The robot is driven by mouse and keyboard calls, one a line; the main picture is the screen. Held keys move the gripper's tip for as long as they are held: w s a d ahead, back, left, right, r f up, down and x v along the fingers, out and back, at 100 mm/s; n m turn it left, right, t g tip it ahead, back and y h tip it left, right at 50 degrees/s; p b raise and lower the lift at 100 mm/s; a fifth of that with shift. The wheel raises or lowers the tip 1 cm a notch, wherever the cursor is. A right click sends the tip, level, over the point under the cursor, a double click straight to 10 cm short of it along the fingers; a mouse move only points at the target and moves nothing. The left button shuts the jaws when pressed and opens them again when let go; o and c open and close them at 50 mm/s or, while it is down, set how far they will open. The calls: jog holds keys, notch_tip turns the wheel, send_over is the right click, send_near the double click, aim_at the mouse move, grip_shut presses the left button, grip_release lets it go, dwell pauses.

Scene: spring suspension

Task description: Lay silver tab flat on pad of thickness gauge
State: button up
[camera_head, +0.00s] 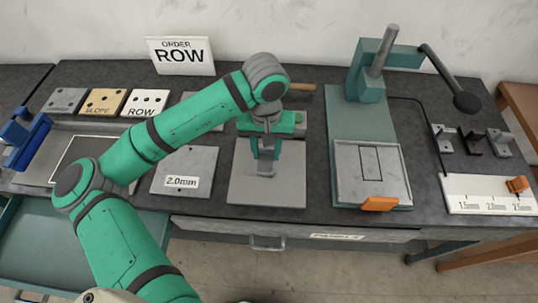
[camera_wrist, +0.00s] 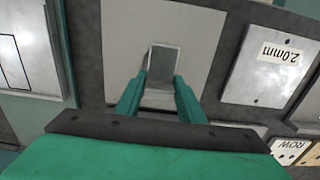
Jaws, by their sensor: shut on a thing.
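My gripper (camera_head: 265,155) is shut on a small silver tab (camera_head: 266,170) above a bare grey plate. In the wrist view the tab (camera_wrist: 163,64) stands out past the two green fingertips (camera_wrist: 157,90). Its far part looks darker than its near part; I cannot tell how far it is above the plate. To the right is a teal stand with a lever, which looks like the thickness gauge (camera_head: 365,75). Its light grey pad (camera_head: 347,185) has a black rectangle outline and nothing on it. Part of the outlined pad (camera_wrist: 40,75) shows at the left of the wrist view.
The grey plate (camera_head: 240,190) lies under my gripper. A "2.0mm" plate (camera_head: 200,160) is to its left. An orange block (camera_head: 380,204) sits at the pad's front edge. A scale (camera_head: 480,203) and small clips (camera_head: 472,143) are farther right. An open drawer (camera_head: 40,235) is front left.

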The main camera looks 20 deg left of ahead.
aim_at(269, 157)
jog(key=shift+w+d+f, duration=0.15)
jog(key=shift+w+f, duration=0.4)
jog(key=shift+f, duration=0.15)
jog(key=shift+w+f, duration=0.1)
jog(key=shift+f, duration=1.5)
jog(key=shift+w+f, duration=0.1)
jog(key=shift+f, duration=0.1)
jog(key=o, duration=1.1)
jog(key=shift+o, duration=0.2)
jog(key=shift+s, duration=0.2)
jog(key=shift+r, duration=0.15)
notch_tip(269, 157, up, 12)
jog(key=shift+w+r, duration=0.1)
